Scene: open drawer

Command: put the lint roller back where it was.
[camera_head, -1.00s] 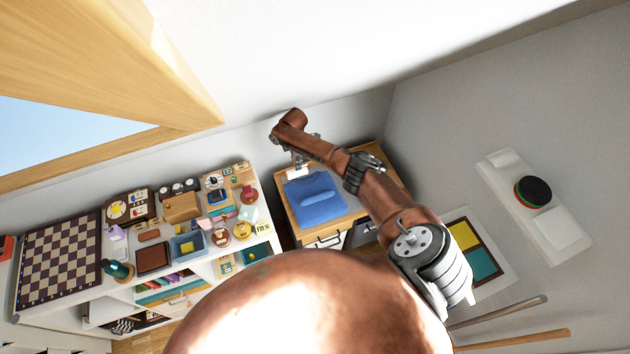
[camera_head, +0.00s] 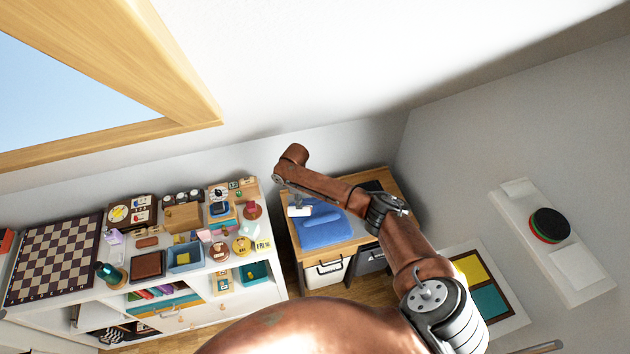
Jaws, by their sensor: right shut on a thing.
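My right arm reaches over a small wooden-topped cabinet, and its gripper (camera_head: 297,200) points down near the left side of the top. The right gripper is shut on a small white thing (camera_head: 299,211), which I take to be the lint roller; it is small and partly hidden by the gripper and wrist. A folded blue cloth (camera_head: 325,232) lies on the wooden top (camera_head: 347,245), just right of and below the gripper. I cannot tell whether the white thing touches the cloth or the wood. My left gripper is not in view.
The cabinet has a white drawer front (camera_head: 326,271) with a dark handle. To the left, a white shelf unit (camera_head: 262,295) carries a chessboard (camera_head: 55,258), a blue bin (camera_head: 186,256) and many small things. A wall panel (camera_head: 570,270) is at right.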

